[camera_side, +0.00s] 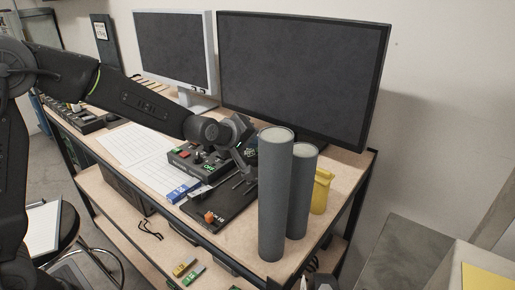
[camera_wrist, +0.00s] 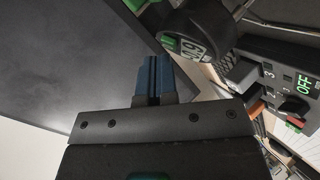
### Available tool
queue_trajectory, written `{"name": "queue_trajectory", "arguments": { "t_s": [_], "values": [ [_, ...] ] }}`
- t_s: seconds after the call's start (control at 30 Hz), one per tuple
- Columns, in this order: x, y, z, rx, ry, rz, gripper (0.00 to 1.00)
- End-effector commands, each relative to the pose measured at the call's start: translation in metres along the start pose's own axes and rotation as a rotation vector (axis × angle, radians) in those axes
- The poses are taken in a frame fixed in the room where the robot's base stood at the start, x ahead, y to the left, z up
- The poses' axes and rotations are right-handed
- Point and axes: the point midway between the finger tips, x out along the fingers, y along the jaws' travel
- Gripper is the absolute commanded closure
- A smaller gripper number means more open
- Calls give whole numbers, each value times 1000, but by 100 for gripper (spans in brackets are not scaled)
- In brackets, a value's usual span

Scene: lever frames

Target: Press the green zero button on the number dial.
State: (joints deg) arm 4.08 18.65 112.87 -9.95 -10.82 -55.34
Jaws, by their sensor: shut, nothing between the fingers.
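In the wrist view a black round dial (camera_wrist: 202,40) with pale green digits on its face stands just beyond and right of my gripper (camera_wrist: 154,78). A patch of green shows at the dial's left edge; I cannot tell whether it is the zero button. In the side view the dial is largely hidden by the end of my arm. My gripper's dark blue fingers are shut and empty, apart from the dial in the wrist view. In the side view my gripper (camera_side: 247,172) is over the back of the black panel; its tips are hard to make out.
A black control box (camera_side: 203,165) with a green OFF display and red button stands beside my gripper; it also shows in the wrist view (camera_wrist: 290,82). A lever panel (camera_side: 228,207) lies in front. Two grey cylinders (camera_side: 276,195) stand right. A large monitor (camera_side: 302,75) stands behind.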

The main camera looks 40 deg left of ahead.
Motion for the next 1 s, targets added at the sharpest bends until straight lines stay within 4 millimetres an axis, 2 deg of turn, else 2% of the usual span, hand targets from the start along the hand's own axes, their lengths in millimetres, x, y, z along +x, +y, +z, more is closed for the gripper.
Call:
{"name": "queue_trajectory", "arguments": {
  "t_s": [0.57, 1.0],
  "values": [
    [2, -2, 2, 0, -1, -1, 100],
    [-9, 6, -6, 0, -1, -1, 100]
  ]
}}
